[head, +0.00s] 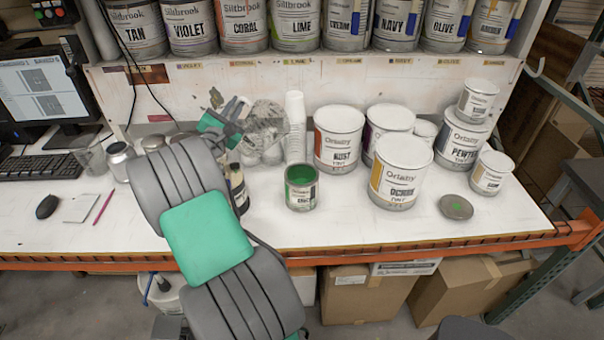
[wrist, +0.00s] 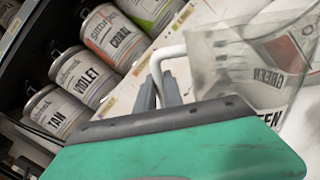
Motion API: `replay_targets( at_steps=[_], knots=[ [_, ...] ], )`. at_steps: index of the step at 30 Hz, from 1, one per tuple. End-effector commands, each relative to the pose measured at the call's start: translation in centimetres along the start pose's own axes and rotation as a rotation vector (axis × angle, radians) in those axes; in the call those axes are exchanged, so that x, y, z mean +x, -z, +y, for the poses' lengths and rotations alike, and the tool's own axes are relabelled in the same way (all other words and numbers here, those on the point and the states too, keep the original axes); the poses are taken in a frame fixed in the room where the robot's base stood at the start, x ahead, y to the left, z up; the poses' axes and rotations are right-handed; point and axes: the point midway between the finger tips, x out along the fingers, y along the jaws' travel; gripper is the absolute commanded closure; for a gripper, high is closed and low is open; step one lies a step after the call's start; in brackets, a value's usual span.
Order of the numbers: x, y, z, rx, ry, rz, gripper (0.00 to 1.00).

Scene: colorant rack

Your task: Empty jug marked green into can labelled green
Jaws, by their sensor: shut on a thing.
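A clear jug (head: 268,122) is at my gripper (head: 230,118), behind and left of the small open can (head: 300,190). In the wrist view the jug (wrist: 225,65) fills the upper right and bears a GREEN label. The fingers of my gripper (wrist: 166,88) are shut on its white handle. The jug looks tilted in the wrist view, but that view is itself tilted. I cannot tell how much liquid it holds. The can stands upright on the bench with green paint inside; its label is too small to read surely. My arm hides part of the bench left of it.
A stack of white cups (head: 295,128) stands close right of the jug. Large cans, including RUST (head: 338,140) and OCHRE (head: 400,172), stand right. A lid with a green spot (head: 456,207) lies at right. Labelled cans line the shelf above. Bench in front of the can is clear.

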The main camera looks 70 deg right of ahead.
Motion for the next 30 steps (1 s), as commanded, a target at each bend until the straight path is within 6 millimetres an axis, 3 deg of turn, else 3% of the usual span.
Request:
replay_targets(
  at_steps=[10, 17, 30],
  knots=[
    [-0.2, -1.5, -1.1, 0.170, -0.001, -0.036, 1.00],
    [-0.5, -1.4, -2.3, 0.280, -0.001, -0.058, 1.00],
    [-0.5, -1.9, -2.3, 0.311, -0.001, -0.063, 1.00]
  ],
)
